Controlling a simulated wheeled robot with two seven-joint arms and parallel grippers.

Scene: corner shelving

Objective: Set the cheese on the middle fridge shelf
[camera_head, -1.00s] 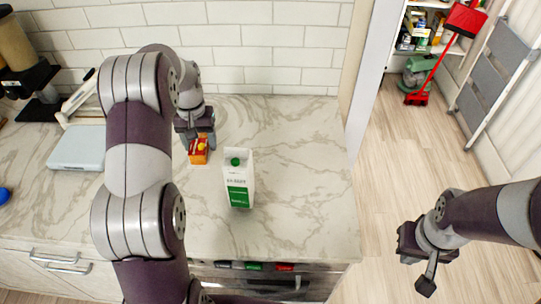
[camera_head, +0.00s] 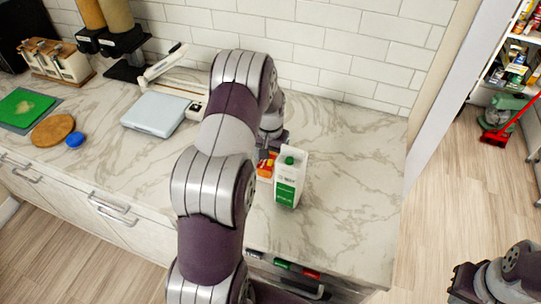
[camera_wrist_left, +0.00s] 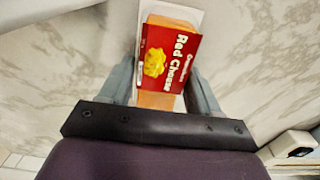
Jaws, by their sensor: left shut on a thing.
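The cheese (camera_head: 266,166) is an orange block with a red label, seen on the marble counter area just left of a white and green carton. In the left wrist view the cheese (camera_wrist_left: 170,52) shows its "Red Cheese" label between the fingers. My left gripper (camera_head: 269,148) comes down from above and is shut on the cheese; my arm hides part of it. I cannot tell whether the cheese touches the counter. My right gripper (camera_head: 464,284) is at the lower right, away from the counter, its fingers not clearly visible. The fridge shelf is not recognisable in view.
The carton (camera_head: 290,178) stands upright close beside the cheese. A pale scale-like board (camera_head: 155,114), a round wooden board (camera_head: 53,130) and a green board (camera_head: 25,107) lie to the left. The counter (camera_head: 350,200) is clear right of the carton. Shelving (camera_head: 520,50) stands at far right.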

